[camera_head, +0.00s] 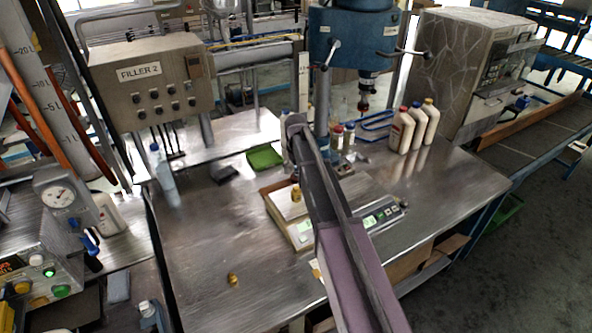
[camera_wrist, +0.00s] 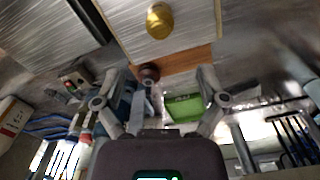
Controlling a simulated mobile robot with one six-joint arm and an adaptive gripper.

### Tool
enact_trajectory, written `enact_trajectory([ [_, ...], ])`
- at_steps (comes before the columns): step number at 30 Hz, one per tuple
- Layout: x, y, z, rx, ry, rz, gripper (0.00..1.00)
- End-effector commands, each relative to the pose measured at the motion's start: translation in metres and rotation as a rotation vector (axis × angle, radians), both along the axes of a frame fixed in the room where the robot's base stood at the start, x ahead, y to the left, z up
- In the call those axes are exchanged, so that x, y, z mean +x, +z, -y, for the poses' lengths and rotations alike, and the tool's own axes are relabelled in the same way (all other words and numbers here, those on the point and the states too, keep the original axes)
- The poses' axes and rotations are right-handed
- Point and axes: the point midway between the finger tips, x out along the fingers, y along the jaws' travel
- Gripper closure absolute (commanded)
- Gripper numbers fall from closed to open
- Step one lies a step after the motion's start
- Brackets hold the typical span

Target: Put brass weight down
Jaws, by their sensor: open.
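A small brass weight (camera_head: 296,192) stands upright on the metal pan of the left scale (camera_head: 304,228). In the wrist view the brass weight (camera_wrist: 160,21) is near the top edge, on the bare pan (camera_wrist: 190,24). My gripper (camera_wrist: 161,72) is open, its fingers spread wide, with the weight beyond the fingertips and apart from them. In the head view my arm crosses in front of the scales, and I cannot make out the fingers clearly. A second brass weight (camera_head: 232,279) stands on the steel table (camera_head: 190,262) at the front left.
A second scale display (camera_head: 380,216) is right of my arm. A green tray (camera_head: 264,157) lies behind the left scale. Bottles (camera_head: 403,130) and small jars (camera_head: 349,136) stand at the back. The table is clear around the front weight and at the right.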

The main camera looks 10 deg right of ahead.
Motion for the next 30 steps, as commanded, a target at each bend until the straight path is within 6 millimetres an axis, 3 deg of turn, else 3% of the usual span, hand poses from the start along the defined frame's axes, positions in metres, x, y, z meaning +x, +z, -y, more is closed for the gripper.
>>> enact_trajectory([
  [23,-0.001,0.003,0.001,0.000,-0.001,0.000,0.09],
  [26,-0.008,0.003,0.001,0.000,-0.001,0.000,0.09],
  [30,-0.032,0.003,0.001,0.000,-0.002,0.000,0.09],
])
